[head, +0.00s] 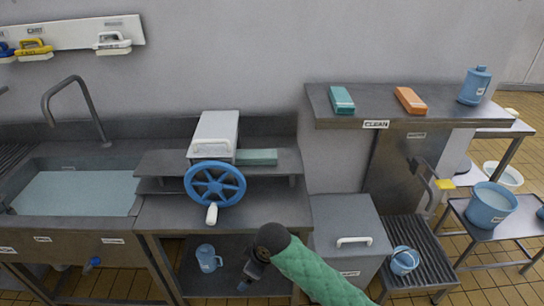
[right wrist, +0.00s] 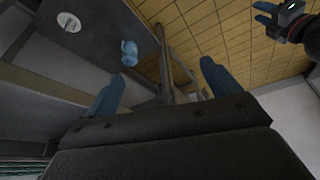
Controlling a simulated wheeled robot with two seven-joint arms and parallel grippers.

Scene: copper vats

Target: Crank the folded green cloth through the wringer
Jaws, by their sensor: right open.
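The wringer (head: 215,132) is a pale box on the steel bench. Its blue crank wheel (head: 190,186) faces me, with the white handle (head: 211,214) at the bottom. A folded green cloth (head: 257,157) lies against the wringer's right side. I cannot tell whether its edge is in the rollers. My right gripper (head: 246,279) is low in front of the bench, below and right of the handle, not touching it. In the right wrist view its blue fingers (right wrist: 160,90) are apart and empty. My left gripper (right wrist: 268,14) shows small at that view's top right; its jaw state is unclear.
A blue jug (head: 208,258) stands on the lower shelf near my right gripper. A sink (head: 75,192) is left and a lidded bin (head: 348,227) right. The wall shelf (head: 376,117) holds a teal block (head: 341,100), an orange block (head: 410,100) and another jug (head: 474,86).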

